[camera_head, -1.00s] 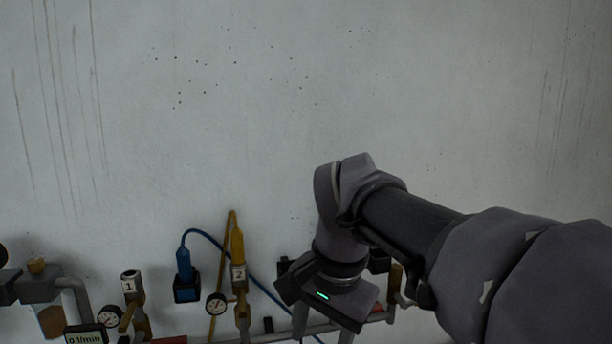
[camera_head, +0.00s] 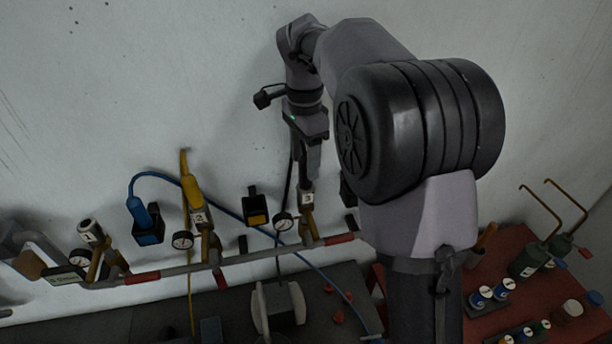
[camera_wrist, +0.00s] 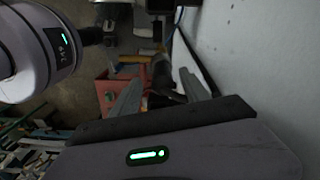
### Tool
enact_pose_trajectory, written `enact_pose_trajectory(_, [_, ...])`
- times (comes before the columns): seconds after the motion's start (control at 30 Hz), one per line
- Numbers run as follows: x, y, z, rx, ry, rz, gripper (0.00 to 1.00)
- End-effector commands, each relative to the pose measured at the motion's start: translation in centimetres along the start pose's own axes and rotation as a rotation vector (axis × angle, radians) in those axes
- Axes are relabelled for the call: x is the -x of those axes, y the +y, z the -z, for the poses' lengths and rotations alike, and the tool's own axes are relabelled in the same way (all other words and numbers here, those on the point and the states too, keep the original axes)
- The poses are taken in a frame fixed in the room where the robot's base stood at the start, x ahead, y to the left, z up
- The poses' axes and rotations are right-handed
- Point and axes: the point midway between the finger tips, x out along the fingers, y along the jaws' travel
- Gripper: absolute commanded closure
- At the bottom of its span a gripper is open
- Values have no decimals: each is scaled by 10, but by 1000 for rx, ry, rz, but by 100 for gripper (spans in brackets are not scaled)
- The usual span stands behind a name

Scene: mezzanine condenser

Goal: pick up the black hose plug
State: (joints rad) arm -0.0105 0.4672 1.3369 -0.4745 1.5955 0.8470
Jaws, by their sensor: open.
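The black hose plug shows only in part, as a dark shape (camera_wrist: 165,78) between my fingers in the wrist view. In the head view my gripper (camera_head: 309,170) points down just above the valve stub marked 3 (camera_head: 308,199), with its fingers around the plug's place. A thin black hose (camera_head: 287,190) hangs down the wall just left of it. In the wrist view my gripper (camera_wrist: 160,86) is open, one finger on each side of the dark shape. The fingers hide much of the plug, and I cannot tell whether they touch it.
A grey manifold pipe (camera_head: 190,268) runs along the wall. A yellow plug (camera_head: 191,188) sits at stub 2, a blue plug (camera_head: 146,216) in a holder to its left. An empty-looking black holder (camera_head: 256,207) is left of my gripper. A red table (camera_head: 485,268) with bottles stands right.

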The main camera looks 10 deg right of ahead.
Motion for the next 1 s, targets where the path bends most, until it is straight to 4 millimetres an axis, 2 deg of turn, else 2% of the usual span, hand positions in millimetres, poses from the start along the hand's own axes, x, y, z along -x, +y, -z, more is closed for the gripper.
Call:
enact_pose_trajectory(0.2, [-40,-1,3,0,-2,-3,46])
enact_pose_trajectory(0.27, [-48,-1,4,1,-1,-3,46])
enact_pose_trajectory(0.5, [-52,-2,4,0,-1,0,46])
enact_pose_trajectory(0.57, [-52,-2,3,0,-1,0,56])
enact_pose_trajectory(0.7, [-52,-2,3,1,-1,0,84])
enact_pose_trajectory(0.8, [-52,-2,3,1,-1,0,100])
enact_pose_trajectory(1.0, [-52,-2,4,1,-1,-1,100])
